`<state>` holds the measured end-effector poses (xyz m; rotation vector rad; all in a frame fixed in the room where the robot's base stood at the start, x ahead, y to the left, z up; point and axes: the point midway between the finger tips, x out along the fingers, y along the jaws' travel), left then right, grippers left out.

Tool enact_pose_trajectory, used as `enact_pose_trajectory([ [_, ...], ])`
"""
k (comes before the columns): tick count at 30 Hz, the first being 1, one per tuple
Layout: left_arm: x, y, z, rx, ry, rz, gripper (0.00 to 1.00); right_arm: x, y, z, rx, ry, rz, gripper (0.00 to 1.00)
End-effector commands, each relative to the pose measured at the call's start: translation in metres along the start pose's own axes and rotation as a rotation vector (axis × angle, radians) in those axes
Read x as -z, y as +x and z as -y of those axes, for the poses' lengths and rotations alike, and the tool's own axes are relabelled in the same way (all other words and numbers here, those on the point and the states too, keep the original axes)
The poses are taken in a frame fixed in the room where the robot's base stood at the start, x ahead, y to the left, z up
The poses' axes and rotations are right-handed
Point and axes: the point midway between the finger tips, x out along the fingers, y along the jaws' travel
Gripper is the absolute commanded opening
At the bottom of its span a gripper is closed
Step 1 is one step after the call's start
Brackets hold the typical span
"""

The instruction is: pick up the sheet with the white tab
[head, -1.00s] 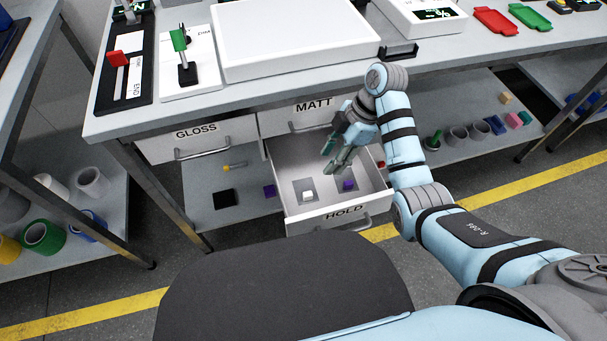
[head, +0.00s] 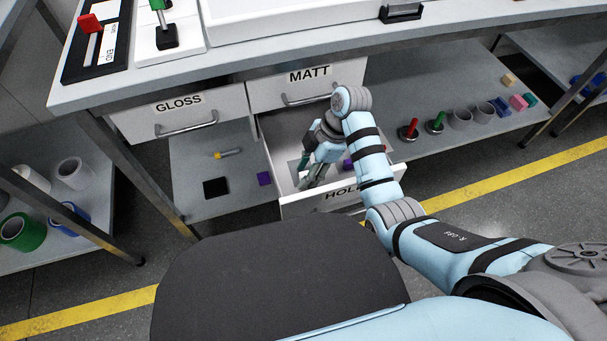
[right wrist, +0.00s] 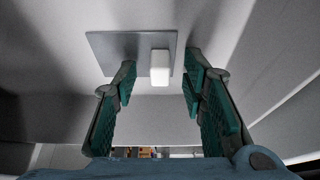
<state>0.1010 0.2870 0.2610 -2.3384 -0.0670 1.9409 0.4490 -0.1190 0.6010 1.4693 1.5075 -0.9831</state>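The grey sheet (right wrist: 115,45) with the white tab (right wrist: 160,66) lies in the open HOLD drawer (head: 297,206). In the right wrist view the block-like tab stands between my two green-padded fingers, with gaps on both sides. My right gripper (head: 308,183) reaches down into the drawer, open and empty, and it also shows in the right wrist view (right wrist: 159,77). In the head view my gripper mostly hides this sheet and its tab. A purple tab (head: 347,165) shows to the right of my gripper, partly behind my arm. My left gripper is out of view.
The GLOSS drawer (head: 165,112) and MATT drawer (head: 290,80) are shut above. The drawer walls stand close around my right gripper. The table edge overhangs.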

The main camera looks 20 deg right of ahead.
Motion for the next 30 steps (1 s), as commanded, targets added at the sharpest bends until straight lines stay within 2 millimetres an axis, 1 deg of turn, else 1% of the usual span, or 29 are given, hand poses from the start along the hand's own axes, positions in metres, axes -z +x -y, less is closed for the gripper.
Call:
enact_pose_trajectory([
  [1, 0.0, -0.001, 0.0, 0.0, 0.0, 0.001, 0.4, 0.0, -0.001, 0.0, 0.0, 0.0, 0.0, 0.37],
  [8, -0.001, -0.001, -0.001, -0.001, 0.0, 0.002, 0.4, 0.0, -0.001, 0.0, 0.0, 0.0, 0.0, 0.0],
  [17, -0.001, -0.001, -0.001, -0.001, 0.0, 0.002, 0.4, 0.001, -0.001, 0.0, 0.0, 0.0, 0.0, 0.0],
  [20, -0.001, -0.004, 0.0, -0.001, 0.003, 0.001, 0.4, 0.002, -0.006, 0.0, -0.001, 0.0, 0.0, 0.0],
  [22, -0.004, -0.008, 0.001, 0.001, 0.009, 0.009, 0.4, 0.006, -0.013, -0.001, -0.002, 0.0, 0.0, 0.0],
  [23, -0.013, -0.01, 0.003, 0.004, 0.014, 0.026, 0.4, 0.008, -0.018, -0.001, -0.002, 0.0, 0.0, 0.0],
  [25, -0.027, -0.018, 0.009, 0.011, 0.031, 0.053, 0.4, 0.014, -0.035, -0.001, -0.003, -0.001, 0.0, 0.0],
  [26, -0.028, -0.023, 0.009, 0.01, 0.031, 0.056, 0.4, 0.018, -0.044, -0.001, -0.004, -0.002, 0.0, 0.0],
  [28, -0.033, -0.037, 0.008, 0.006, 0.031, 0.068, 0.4, 0.028, -0.069, -0.001, -0.004, -0.001, 0.001, 0.0],
  [30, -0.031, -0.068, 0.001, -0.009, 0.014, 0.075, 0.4, 0.041, -0.1, -0.001, -0.002, 0.0, 0.0, 0.0],
])
